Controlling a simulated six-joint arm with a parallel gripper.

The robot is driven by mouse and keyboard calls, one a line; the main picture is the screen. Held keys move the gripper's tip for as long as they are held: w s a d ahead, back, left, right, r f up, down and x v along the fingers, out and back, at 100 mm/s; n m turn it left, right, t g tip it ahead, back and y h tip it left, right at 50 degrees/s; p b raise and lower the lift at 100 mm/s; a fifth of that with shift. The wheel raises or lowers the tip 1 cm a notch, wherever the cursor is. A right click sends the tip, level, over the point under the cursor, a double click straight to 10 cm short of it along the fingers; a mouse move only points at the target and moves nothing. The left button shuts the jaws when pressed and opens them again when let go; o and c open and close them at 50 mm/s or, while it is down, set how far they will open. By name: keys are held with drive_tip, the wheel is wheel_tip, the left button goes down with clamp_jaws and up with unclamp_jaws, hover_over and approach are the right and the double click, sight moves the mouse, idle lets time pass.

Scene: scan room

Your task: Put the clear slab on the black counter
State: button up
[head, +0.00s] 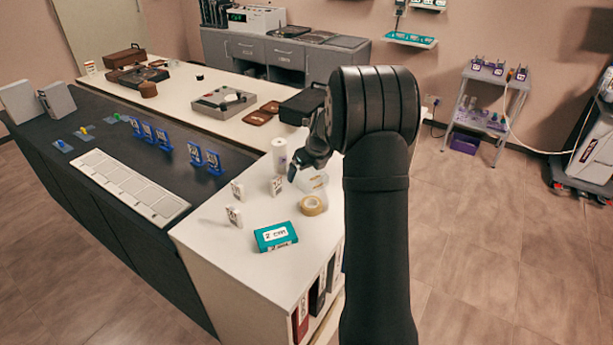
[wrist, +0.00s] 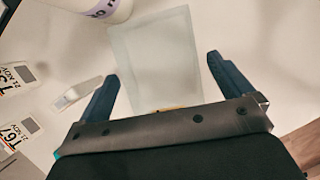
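The clear slab is a pale, see-through rectangle (wrist: 152,50) lying on the white table top in the wrist view. In the head view a clear shape beside my gripper (head: 318,182) seems to be it, partly hidden by my arm. My gripper (head: 305,172) is over the white table; in the wrist view its fingers (wrist: 162,68) are apart, one on each side of the slab's near part, with gaps. Whether they are level with it I cannot tell. The black counter (head: 205,188) is at the left in the head view, adjoining the white table.
On the white table (head: 215,238) stand a white cylinder (head: 279,154), a tan tape roll (head: 313,206), a teal box (head: 275,236) and small labelled cards (head: 234,217). The black counter bears a white tray (head: 130,186), blue stands (head: 163,140) and grey boxes (head: 57,101). Dark bare patches lie between them.

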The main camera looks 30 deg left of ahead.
sight(308, 171)
drive_tip(key=c, duration=1.3)
drive_tip(key=shift+r, duration=0.1)
drive_tip(key=shift+r, duration=0.1)
wheel_tip(308, 171, up, 4)
drive_tip(key=w+d+r, duration=0.1)
drive_tip(key=d+r, duration=0.5)
drive_tip(key=d, duration=0.5)
drive_tip(key=shift+w+d+r, duration=0.3)
drive_tip(key=shift+w+r, duration=0.05)
drive_tip(key=shift+r, duration=0.05)
